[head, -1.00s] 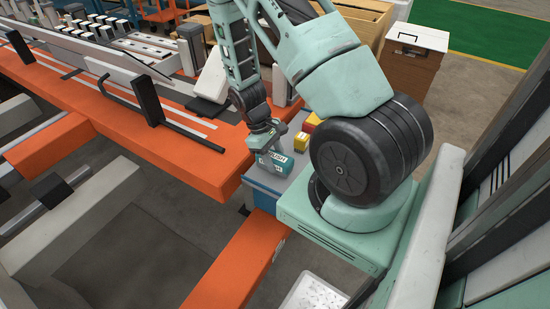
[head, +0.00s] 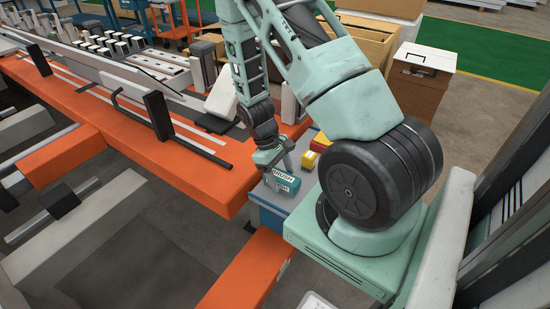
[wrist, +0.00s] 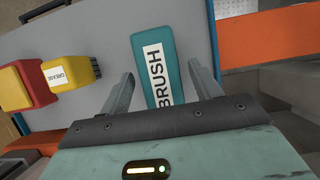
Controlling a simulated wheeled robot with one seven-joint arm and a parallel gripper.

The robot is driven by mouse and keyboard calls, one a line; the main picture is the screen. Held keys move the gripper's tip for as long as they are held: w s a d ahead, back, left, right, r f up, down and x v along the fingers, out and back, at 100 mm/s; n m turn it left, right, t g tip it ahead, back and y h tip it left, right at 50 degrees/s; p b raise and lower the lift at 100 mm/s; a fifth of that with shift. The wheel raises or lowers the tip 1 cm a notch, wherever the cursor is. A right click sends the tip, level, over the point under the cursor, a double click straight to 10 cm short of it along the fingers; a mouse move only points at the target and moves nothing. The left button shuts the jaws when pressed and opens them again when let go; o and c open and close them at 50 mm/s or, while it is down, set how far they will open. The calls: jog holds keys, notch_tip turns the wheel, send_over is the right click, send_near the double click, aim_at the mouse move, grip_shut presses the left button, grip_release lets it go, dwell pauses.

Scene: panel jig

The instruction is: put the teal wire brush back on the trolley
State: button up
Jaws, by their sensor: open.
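The teal wire brush (wrist: 152,62), with a white label reading BRUSH, lies on the grey top of the trolley (wrist: 105,45) in the wrist view. In the head view the brush (head: 287,184) shows near the edge of the blue-sided trolley (head: 266,213). My gripper (wrist: 160,76) is open, with one finger on each side of the brush's near part. Gaps show between the fingers and the brush. The gripper body hides the brush's near end. In the head view my gripper (head: 272,170) is small and partly merges with the brush.
A yellow grease container (wrist: 70,75) and a red container (wrist: 27,85) stand on the trolley left of the brush. An orange beam (wrist: 268,38) lies beyond the trolley's right edge. The orange jig (head: 190,165) stands close beside my gripper.

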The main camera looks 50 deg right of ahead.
jog(key=v, duration=1.1)
jog(key=w+a+r+n+t, duration=0.1)
jog(key=w+a+r+n, duration=0.15)
jog(key=a, duration=0.65)
jog(key=s+a+r+n+t, duration=0.1)
jog(key=s+a+r, duration=0.15)
jog(key=a, duration=0.35)
jog(key=s+a+r+t, duration=0.1)
jog(key=a+r, duration=0.2)
jog(key=a, duration=0.3)
jog(key=s+a+r+n+t+y, duration=0.1)
jog(key=s+a+r+n, duration=0.2)
jog(key=s+a, duration=0.9)
notch_tip(320, 180, up, 2)
jog(key=shift+r+t+b, duration=0.1)
jog(key=shift+t+b, duration=0.2)
jog(key=shift+b, duration=0.15)
jog(key=shift+s+n, duration=0.1)
jog(key=shift+n, duration=0.15)
